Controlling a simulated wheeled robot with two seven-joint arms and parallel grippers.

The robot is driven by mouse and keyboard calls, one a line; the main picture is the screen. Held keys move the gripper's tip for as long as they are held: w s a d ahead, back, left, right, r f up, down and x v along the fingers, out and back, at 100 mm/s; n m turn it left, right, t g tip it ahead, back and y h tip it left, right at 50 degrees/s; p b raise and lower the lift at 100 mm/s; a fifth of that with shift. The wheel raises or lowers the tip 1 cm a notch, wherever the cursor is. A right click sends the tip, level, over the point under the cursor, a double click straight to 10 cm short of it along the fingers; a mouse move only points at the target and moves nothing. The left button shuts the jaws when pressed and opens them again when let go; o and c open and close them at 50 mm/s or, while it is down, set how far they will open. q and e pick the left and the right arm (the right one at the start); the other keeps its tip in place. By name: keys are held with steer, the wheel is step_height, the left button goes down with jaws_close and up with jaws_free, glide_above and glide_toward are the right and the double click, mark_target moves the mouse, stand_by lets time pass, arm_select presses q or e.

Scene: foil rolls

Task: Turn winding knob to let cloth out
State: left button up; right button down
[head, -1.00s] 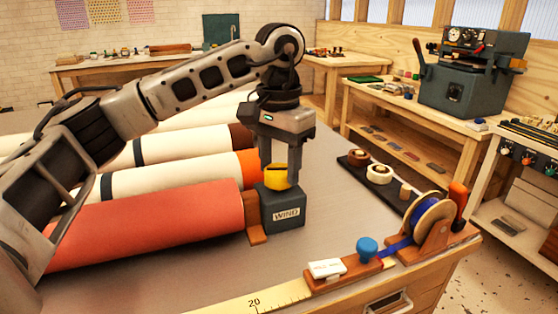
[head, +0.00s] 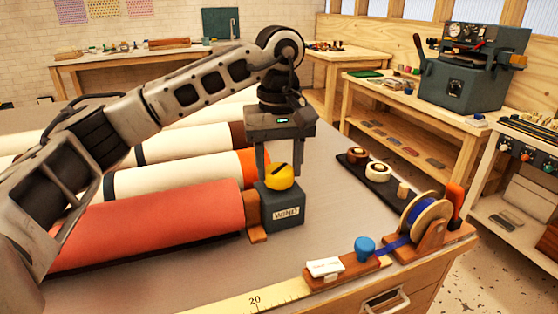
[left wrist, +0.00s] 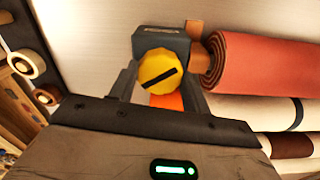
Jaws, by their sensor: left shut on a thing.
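The winding knob (head: 279,176) is a yellow disc with a black bar on top. It sits on a grey-blue box (head: 284,211) marked WIND. The knob also shows in the left wrist view (left wrist: 160,71), its bar slanted. My left gripper (head: 281,170) points down over the box, with one finger on either side of the knob, and is shut on it. A roll of red cloth (head: 150,222) lies to the left of the box, by a wooden end bracket (head: 255,218). My right gripper is not in view.
Cream rolls (head: 170,182) lie behind the red one. A yellow ruler strip (head: 250,298) runs along the front edge. A tape dispenser (head: 428,225) with blue ribbon stands at the right, near a dark tray (head: 395,188) of tape rolls. The tabletop between box and dispenser is clear.

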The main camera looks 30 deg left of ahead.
arm_select(q)
steer(key=n, duration=0.5)
steer(key=shift+n, duration=0.3)
steer(key=n, duration=0.6)
steer(key=shift+p, duration=0.35)
steer(key=n, duration=0.5)
steer(key=shift+n, duration=0.4)
steer(key=n, duration=0.6)
steer(key=shift+p, duration=0.3)
steer(key=n, duration=0.6)
steer(key=shift+n, duration=0.4)
steer(key=n, duration=0.5)
steer(key=shift+p, duration=0.4)
steer(key=n, duration=0.5)
steer(key=shift+n, duration=0.4)
steer(key=n+p, duration=0.1)
steer(key=n, duration=0.4)
steer(key=shift+n, duration=0.3)
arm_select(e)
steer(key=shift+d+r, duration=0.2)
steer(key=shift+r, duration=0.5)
